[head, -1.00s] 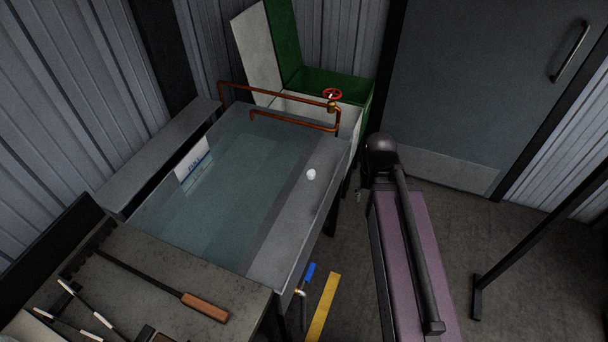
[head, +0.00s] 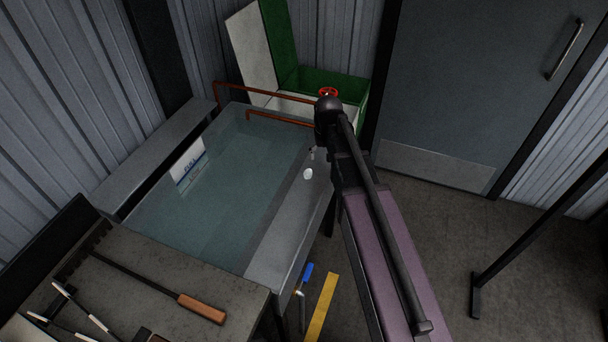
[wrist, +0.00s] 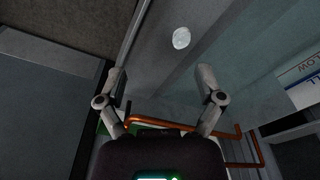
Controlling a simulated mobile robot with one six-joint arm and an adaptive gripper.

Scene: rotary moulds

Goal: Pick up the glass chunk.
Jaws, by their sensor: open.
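The glass chunk (head: 308,174) is a small whitish lump on the grey ledge at the right side of the water tank (head: 262,268). In the wrist view the glass chunk (wrist: 181,38) is a pale round piece beyond my fingertips, a little right of the middle. My gripper (wrist: 161,78) is open and empty, with its two fingers spread wide. The chunk is not between the fingers. In the head view my arm hides most of the gripper; a small part (head: 312,153) shows just behind the chunk.
Copper pipes (head: 268,92) with a red valve wheel (head: 328,92) run along the tank's far end. A green bin (head: 345,84) stands behind. A bench (head: 215,268) with a wooden-handled tool (head: 202,308) is at the near left. A grey door (head: 470,90) is at right.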

